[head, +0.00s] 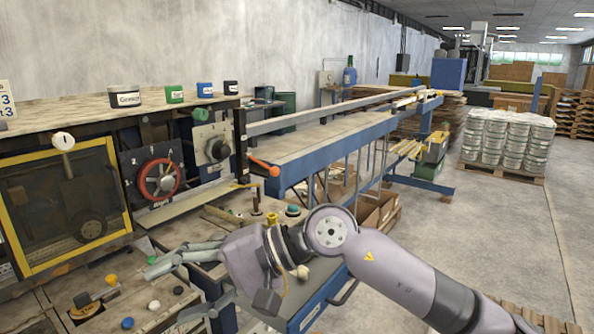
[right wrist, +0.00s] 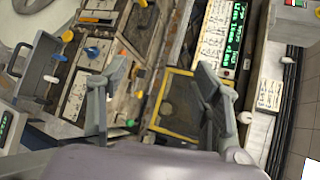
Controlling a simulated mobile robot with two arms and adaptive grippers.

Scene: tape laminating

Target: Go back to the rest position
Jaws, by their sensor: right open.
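My right arm reaches in from the lower right of the head view, its gripper (head: 168,295) pointing left over the front of the machine's control panel. The gripper is open, with nothing between its fingers. In the right wrist view the two grey fingers of the right gripper (right wrist: 160,85) stand wide apart, with the machine's panels beyond them. How far the fingers are from the panel is hard to tell. My left gripper does not show in either view.
A red handwheel (head: 160,180) and a yellow-framed window (head: 62,208) are on the machine at left. A blue-framed conveyor (head: 330,145) runs back. Clear floor (head: 500,230) lies at right.

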